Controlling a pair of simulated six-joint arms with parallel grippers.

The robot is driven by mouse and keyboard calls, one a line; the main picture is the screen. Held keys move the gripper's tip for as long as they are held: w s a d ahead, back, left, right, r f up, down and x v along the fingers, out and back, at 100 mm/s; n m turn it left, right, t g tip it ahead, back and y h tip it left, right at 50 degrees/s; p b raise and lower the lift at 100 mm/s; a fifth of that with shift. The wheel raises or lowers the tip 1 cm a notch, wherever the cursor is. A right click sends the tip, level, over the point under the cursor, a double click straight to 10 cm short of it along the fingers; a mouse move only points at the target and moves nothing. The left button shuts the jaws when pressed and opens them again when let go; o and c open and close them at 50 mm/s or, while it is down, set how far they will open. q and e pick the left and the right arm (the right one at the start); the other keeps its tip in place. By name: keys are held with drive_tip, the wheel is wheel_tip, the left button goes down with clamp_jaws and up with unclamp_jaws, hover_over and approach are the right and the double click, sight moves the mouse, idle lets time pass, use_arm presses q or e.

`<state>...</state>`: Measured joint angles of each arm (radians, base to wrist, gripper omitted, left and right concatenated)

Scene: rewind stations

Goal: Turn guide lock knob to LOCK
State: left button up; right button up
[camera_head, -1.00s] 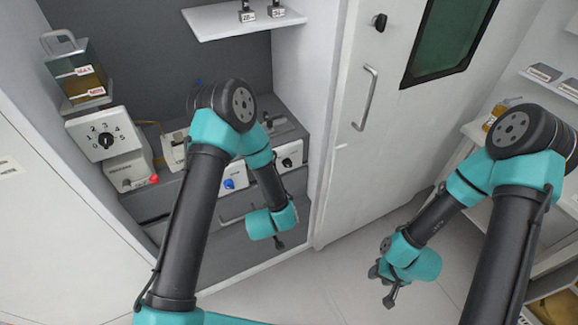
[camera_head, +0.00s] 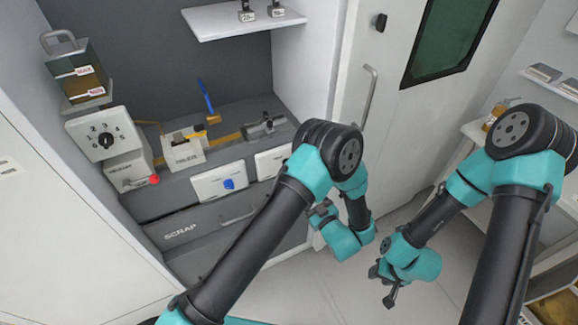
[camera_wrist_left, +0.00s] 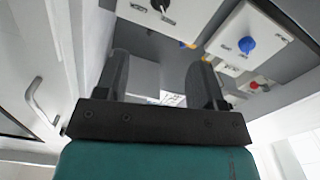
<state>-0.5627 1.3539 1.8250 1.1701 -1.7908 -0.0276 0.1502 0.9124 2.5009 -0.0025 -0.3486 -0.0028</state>
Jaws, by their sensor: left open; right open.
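A white panel (camera_head: 270,163) sits at the right end of the grey bench front in the head view; my left arm covers its right part and hides its knob. In the left wrist view a white panel with a black knob (camera_wrist_left: 162,7) is at the top edge, its labels too small to read. A panel with a blue knob (camera_head: 228,184) is to its left; that blue knob also shows in the left wrist view (camera_wrist_left: 246,44). My left gripper (camera_wrist_left: 160,88) is open and empty, apart from both panels. My right gripper (camera_head: 386,287) is open and empty over the floor.
A grey SCRAP drawer (camera_head: 200,228) with a handle is below the panels. A dial box (camera_head: 105,136) and a box with a red button (camera_head: 130,172) stand at left. A blue-handled tool (camera_head: 207,100) stands on the bench. A white door (camera_head: 395,105) is at right.

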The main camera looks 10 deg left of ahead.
use_arm(q)
drive_tip(key=shift+w, duration=0.1)
drive_tip(key=x, duration=1.7)
drive_tip(key=shift+w+a, duration=0.1)
drive_tip(key=shift+a, duration=0.05)
drive_tip(key=c, duration=0.9)
